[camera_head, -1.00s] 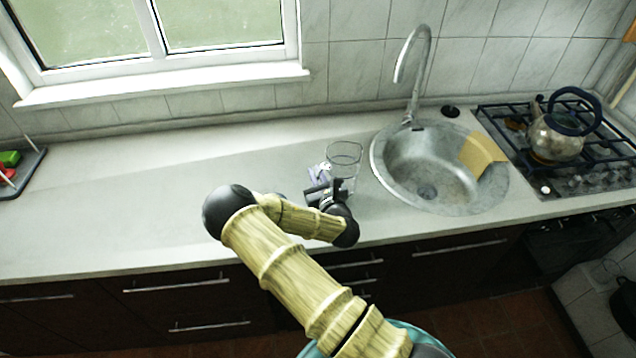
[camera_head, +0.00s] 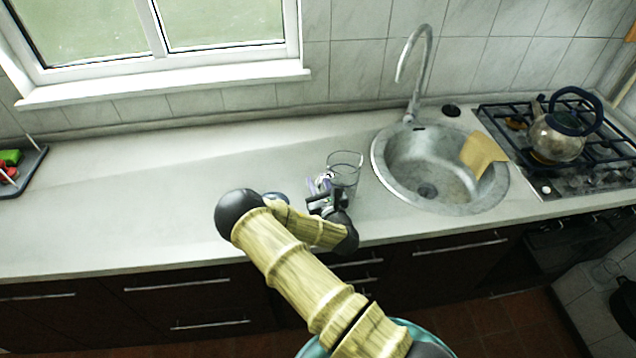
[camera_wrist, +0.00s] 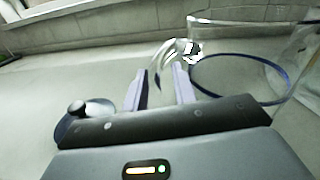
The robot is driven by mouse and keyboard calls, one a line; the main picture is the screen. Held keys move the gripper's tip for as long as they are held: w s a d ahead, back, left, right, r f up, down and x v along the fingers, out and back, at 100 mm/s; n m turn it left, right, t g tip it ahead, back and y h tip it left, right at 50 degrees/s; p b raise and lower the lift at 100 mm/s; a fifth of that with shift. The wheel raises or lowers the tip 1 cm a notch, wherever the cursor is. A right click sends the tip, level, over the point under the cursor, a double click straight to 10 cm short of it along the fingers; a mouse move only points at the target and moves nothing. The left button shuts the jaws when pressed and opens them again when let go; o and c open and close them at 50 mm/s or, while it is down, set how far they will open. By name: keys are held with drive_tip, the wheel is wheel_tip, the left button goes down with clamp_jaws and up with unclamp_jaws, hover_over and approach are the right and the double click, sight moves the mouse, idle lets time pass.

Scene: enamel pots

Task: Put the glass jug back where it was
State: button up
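The clear glass jug (camera_head: 346,174) stands on the counter just left of the sink, its far side near the sink rim. In the wrist view the jug (camera_wrist: 255,50) is at upper right, with a dark blue ring and a curved glass handle (camera_wrist: 168,56) at its left. My gripper (camera_head: 322,188) is at the jug's left, near side. In the wrist view my gripper (camera_wrist: 161,68) has its two pale fingers apart, with the handle just at and beyond the fingertips. I see no finger pressed on the handle. The jug's lower near side is partly hidden by my gripper.
A small dark bluish lid-like piece with a knob (camera_wrist: 88,110) lies left of the gripper; it also shows beside my arm (camera_head: 276,197). The sink (camera_head: 432,180) with a yellow cloth (camera_head: 483,153) is to the right, then the kettle (camera_head: 556,137) on the hob.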

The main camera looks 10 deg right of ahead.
drive_tip(key=shift+r, duration=0.15)
drive_tip(key=shift+s, duration=0.1)
drive_tip(key=s+b, duration=0.1)
drive_tip(key=s, duration=0.2)
drive_tip(key=s+d, duration=0.1)
drive_tip(key=s, duration=0.3)
drive_tip(key=s+d+b, duration=0.1)
drive_tip(key=s, duration=0.2)
drive_tip(key=shift+s+b, duration=0.35)
drive_tip(key=shift+s, duration=0.05)
drive_tip(key=shift+s+d, duration=0.1)
drive_tip(key=shift+s, duration=0.4)
drive_tip(key=shift+w, duration=0.1)
